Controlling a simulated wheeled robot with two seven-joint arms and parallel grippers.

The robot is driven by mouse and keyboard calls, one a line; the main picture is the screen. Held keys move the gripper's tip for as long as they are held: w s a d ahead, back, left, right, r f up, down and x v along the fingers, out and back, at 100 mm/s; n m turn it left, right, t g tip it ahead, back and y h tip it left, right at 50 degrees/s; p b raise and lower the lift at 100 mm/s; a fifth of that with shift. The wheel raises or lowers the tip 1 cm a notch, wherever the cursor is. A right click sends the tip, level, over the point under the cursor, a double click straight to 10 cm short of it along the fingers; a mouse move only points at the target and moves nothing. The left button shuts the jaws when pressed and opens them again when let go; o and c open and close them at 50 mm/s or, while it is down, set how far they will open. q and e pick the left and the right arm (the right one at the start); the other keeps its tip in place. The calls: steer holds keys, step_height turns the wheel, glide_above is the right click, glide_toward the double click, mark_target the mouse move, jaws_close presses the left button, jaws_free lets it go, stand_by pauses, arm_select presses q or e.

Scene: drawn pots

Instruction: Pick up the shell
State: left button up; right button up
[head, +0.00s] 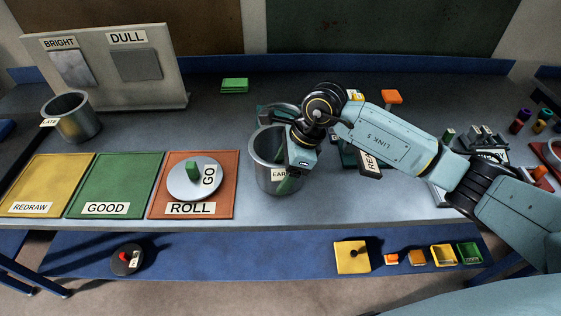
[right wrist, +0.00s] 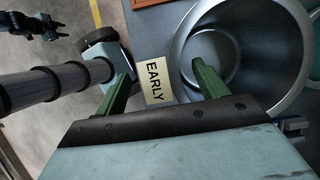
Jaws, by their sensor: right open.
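No object is plainly recognisable as a shell; a grey, open-topped metal pot (head: 263,172) labelled EARLY stands at the table's front edge. My right gripper (head: 290,178) is open at this pot, and part of its label is hidden behind a green finger. In the right wrist view, the gripper (right wrist: 160,75) has one finger over the pot's mouth and the other outside, with the EARLY label between them. The visible inside of the pot (right wrist: 222,50) looks bare. Contact with the wall cannot be told. My left gripper is not seen in the head view.
A second metal pot (head: 71,117), labelled LATE, stands at the left. Yellow REDRAW (head: 48,180), green GOOD (head: 112,180) and orange-red ROLL (head: 222,208) mats lie along the front. A grey disc (head: 180,184) sits on ROLL. Dark items behind the pot are partly hidden by my arm.

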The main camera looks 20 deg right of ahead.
steer(key=x, duration=0.3)
steer(key=shift+w+a, duration=0.1)
steer(key=shift+c, duration=0.3)
steer(key=c, duration=1.4)
